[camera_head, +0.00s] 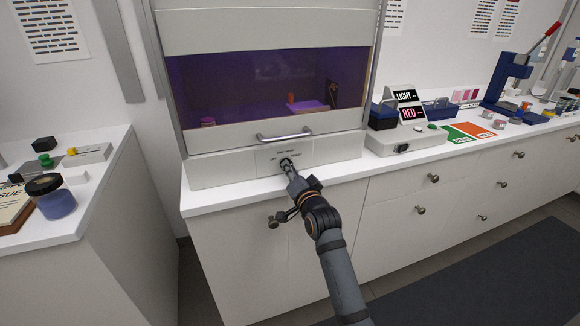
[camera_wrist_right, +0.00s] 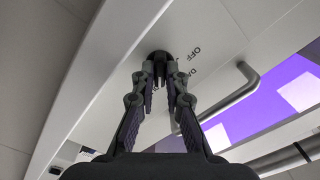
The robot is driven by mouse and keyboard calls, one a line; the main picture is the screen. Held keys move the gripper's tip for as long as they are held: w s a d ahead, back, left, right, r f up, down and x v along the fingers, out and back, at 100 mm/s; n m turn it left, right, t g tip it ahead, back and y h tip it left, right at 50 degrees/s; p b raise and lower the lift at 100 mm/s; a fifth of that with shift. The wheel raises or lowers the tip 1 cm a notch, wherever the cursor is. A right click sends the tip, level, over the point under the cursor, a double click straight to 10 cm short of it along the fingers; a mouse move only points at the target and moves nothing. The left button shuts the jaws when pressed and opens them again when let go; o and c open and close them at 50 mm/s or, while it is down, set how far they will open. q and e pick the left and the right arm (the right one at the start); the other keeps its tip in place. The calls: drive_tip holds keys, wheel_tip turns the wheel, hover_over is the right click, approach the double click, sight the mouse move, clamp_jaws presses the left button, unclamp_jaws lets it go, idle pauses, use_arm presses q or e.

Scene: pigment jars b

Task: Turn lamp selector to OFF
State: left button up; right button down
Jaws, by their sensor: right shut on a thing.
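The lamp selector (camera_head: 286,160) is a small dark knob on the white front panel (camera_head: 225,170) below the viewing cabinet's window. My right gripper (camera_head: 288,166) reaches up to it, and its fingers are closed around the knob. In the right wrist view the dark knob (camera_wrist_right: 160,57) sits between the tips of my right gripper (camera_wrist_right: 160,76). Printed labels ring the knob, and OFF (camera_wrist_right: 196,53) is readable there. The knob's pointing direction is hidden by the fingers. The cabinet interior (camera_head: 240,90) glows purple. My left gripper is not in view.
A metal handle bar (camera_head: 285,137) runs across the cabinet's sash just above the knob. To the right stands a white box with LIGHT and RED signs (camera_head: 411,113). A blue-bodied jar (camera_head: 57,203) stands on the left counter.

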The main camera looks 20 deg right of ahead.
drive_tip(key=n+p, duration=0.2)
drive_tip(key=n, duration=0.1)
drive_tip(key=shift+r+n+p, duration=0.2)
drive_tip(key=shift+n+p, duration=0.1)
drive_tip(key=shift+p, duration=0.1)
drive_tip(key=n+p, duration=0.1)
drive_tip(key=n, duration=0.1)
drive_tip(key=shift+n+p, duration=0.3)
drive_tip(key=shift+n, duration=0.1)
drive_tip(key=n+p, duration=0.1)
drive_tip(key=n, duration=0.2)
drive_tip(key=shift+f+n, duration=0.1)
drive_tip(key=shift+n, duration=0.2)
drive_tip(key=n+p, duration=0.1)
drive_tip(key=n, duration=0.1)
drive_tip(key=shift+a+n, duration=0.1)
drive_tip(key=shift+n, duration=0.3)
drive_tip(key=n, duration=0.2)
drive_tip(key=shift+f+n, duration=0.1)
drive_tip(key=shift+n, duration=0.2)
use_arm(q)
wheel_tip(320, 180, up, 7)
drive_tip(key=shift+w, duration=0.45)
use_arm(e)
drive_tip(key=n, duration=0.6)
drive_tip(key=shift+n, duration=0.4)
